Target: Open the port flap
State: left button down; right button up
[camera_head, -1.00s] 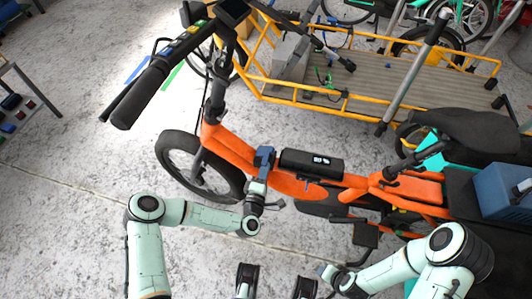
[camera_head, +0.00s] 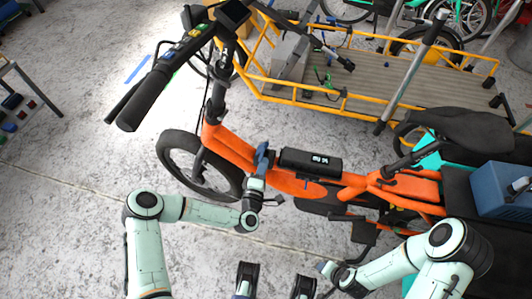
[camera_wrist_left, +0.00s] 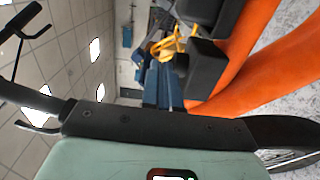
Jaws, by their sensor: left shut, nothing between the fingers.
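An orange cargo bike (camera_head: 232,148) stands in front of me, with a black box (camera_head: 310,162) bearing a small lit display on its frame. I cannot clearly make out the port flap. My left gripper (camera_head: 262,156) is shut and empty, its blue fingers upright beside the frame, just left of the black box. In the left wrist view, the blue fingers (camera_wrist_left: 163,85) are together near a dark block (camera_wrist_left: 207,68) and the orange frame (camera_wrist_left: 236,75); contact is unclear.
The handlebar (camera_head: 160,85) rises at the upper left above the front wheel (camera_head: 180,160). A yellow-railed cargo bed (camera_head: 400,85) stands behind. A blue box (camera_head: 500,185) sits at the right rear.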

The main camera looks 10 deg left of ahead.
pick_arm(q)
jog(key=s+a+p, duration=0.1)
jog(key=s+p, duration=0.1)
jog(key=s, duration=0.6)
jog(key=shift+a+r, duration=0.15)
jog(key=shift+r, duration=0.15)
dwell(1.1)
dwell(0.4)
